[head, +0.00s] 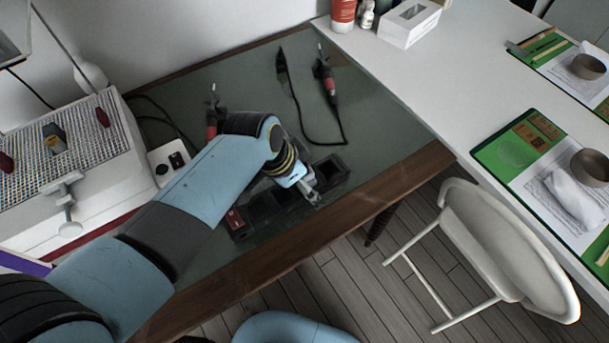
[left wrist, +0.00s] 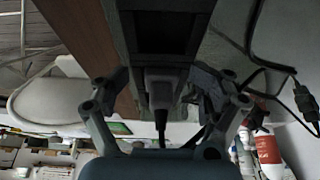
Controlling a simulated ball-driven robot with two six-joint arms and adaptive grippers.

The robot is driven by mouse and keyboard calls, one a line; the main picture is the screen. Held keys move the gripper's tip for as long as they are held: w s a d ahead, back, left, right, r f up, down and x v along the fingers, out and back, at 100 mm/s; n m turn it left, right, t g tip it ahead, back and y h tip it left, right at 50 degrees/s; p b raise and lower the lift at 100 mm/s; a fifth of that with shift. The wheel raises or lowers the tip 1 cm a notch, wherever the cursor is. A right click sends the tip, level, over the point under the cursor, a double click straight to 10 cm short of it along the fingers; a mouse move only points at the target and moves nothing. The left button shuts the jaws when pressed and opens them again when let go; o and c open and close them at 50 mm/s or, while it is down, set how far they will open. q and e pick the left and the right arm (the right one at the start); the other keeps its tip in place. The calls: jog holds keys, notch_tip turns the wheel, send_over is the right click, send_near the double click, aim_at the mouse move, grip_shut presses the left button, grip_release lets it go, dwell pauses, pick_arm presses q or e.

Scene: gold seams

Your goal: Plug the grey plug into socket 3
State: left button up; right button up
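In the head view my left gripper (head: 312,193) reaches down at the right part of a row of dark open-topped boxes (head: 266,204) near the table's front edge. In the left wrist view a grey plug-like body (left wrist: 165,86) with a dark cable lies between the fingers of my left gripper (left wrist: 164,90). A dark block with a square opening (left wrist: 166,32) is just beyond it. Whether the fingers touch the grey body is unclear. A white socket strip (head: 160,170) with dark outlets stands at the left of the table; its numbers are unreadable. My right gripper is out of view.
A white mesh-topped box (head: 95,165) stands at the left. A white chair (head: 490,240) is at the right.

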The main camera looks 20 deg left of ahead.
pick_arm(q)
jog(key=shift+s+r, duration=0.1)
jog(key=shift+r, duration=0.2)
jog(key=v, duration=1.1)
jog(key=shift+r, duration=0.15)
